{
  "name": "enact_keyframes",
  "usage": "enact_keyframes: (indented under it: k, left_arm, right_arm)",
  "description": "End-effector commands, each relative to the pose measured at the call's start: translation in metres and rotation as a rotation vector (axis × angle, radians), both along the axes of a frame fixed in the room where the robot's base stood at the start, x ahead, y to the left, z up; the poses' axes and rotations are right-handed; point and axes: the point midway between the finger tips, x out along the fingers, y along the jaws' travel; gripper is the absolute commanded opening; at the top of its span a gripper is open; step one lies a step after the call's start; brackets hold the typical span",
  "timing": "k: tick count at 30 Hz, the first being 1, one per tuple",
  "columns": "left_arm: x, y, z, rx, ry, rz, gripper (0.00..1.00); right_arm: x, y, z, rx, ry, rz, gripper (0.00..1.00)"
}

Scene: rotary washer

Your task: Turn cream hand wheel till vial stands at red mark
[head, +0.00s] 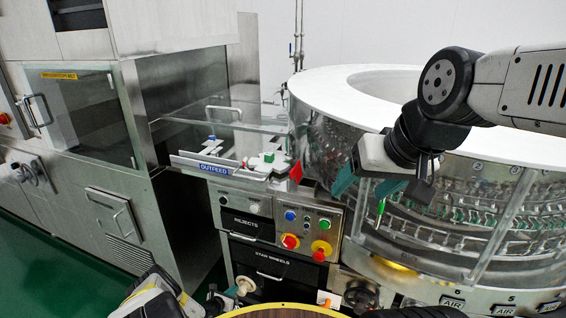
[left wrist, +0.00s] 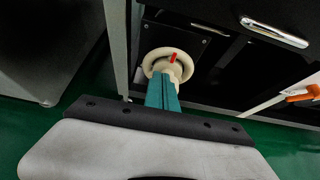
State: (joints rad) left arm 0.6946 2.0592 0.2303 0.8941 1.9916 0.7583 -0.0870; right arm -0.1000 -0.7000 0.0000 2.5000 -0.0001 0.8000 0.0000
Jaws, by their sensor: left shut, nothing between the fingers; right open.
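The cream hand wheel (head: 245,286) is low on the machine front. In the left wrist view the wheel (left wrist: 152,57) is a cream ring with a handle and a red stripe. My left gripper (head: 230,292) is shut and empty; its teal fingertips (left wrist: 162,78) overlap the wheel's lower part. I cannot tell whether they touch. A red marker (head: 296,172) stands at the drum's left edge. My right gripper (head: 368,187) is open in front of the clear drum wall. A slim bright green piece (head: 380,208) shows beside its fingers; I cannot tell whether it is the vial.
The washer drum (head: 309,87) has a white rim and clear walls, with rows of vials inside. A control panel (head: 308,225) with buttons and red knobs is above the wheel. The outfeed tray (head: 222,171) is left of the drum. Green floor is open at the left.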

Motion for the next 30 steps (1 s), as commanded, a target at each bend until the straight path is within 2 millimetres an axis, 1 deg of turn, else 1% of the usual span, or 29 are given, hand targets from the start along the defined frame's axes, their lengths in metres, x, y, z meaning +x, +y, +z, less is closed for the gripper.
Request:
enact_keyframes:
  k: [3,7,19,30]
  left_arm:
    - [0.005,-0.002,0.001,0.001,-0.003,-0.001,0.0]
    - [0.006,-0.002,0.001,0.0,-0.003,0.0,0.0]
    - [0.005,-0.003,0.002,-0.001,-0.003,0.001,0.0]
    - [0.001,-0.013,0.004,-0.002,-0.001,0.002,0.0]
  right_arm:
    - [0.0,0.0,0.0,0.0,0.0,0.0,0.69]
    - [0.0,0.0,0.0,0.0,0.0,0.0,0.69]
    - [0.0,0.0,0.0,0.0,0.0,0.0,0.69]
    - [0.0,0.0,0.0,0.0,0.0,0.0,0.69]
